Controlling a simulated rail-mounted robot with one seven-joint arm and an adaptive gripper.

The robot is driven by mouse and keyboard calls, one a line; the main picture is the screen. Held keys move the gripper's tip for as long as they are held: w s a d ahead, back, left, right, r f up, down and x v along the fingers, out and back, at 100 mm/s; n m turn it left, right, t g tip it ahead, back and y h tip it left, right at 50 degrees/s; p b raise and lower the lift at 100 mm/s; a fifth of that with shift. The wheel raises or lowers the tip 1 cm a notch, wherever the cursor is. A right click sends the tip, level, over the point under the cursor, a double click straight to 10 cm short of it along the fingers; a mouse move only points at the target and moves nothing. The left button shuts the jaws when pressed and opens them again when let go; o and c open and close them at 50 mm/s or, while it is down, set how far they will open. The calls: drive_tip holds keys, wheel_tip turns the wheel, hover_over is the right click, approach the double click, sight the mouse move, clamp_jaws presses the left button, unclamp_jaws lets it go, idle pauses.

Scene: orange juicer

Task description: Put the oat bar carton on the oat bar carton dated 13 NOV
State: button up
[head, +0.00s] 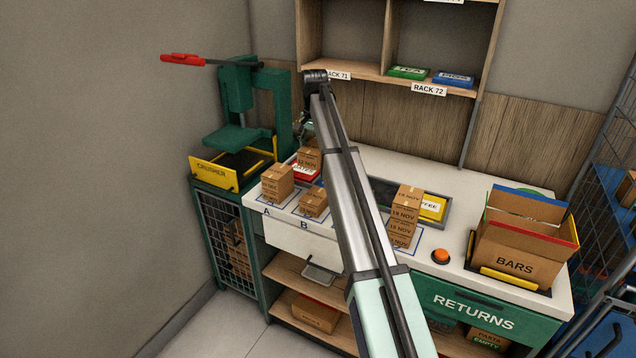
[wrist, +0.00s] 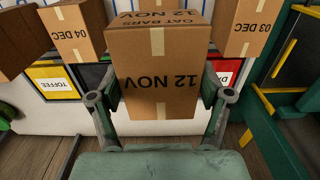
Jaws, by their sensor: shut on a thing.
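My gripper (wrist: 160,88) is shut on an oat bar carton (wrist: 155,85), a brown box marked 12 NOV, with one finger on each side of it. In the head view my gripper (head: 306,128) is at the back left of the counter, partly hidden by my arm, with the carton (head: 309,158) just below it. A stack of brown cartons (head: 404,215) stands on the counter right of my arm. Its labels end in NOV, but the day numbers are too small to read surely. The held carton is apart from this stack.
Cartons marked 03 DEC (wrist: 253,28) and 04 DEC (wrist: 72,28) flank the held one. A green press (head: 240,110) stands at left. A red tile (head: 305,174), yellow tile (head: 432,208), orange button (head: 441,256) and BARS box (head: 515,262) are also on the counter.

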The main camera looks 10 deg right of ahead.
wheel_tip(320, 180, down, 14)
drive_tip(key=p, duration=0.3)
drive_tip(key=shift+d+r+p, duration=0.1)
drive_tip(key=shift+r+p, duration=0.05)
drive_tip(key=shift+p, duration=0.25)
drive_tip(key=o, duration=1.2)
drive_tip(key=shift+o, duration=0.2)
wheel_tip(320, 180, up, 12)
drive_tip(key=b, duration=0.3)
drive_tip(key=shift+b, duration=0.3)
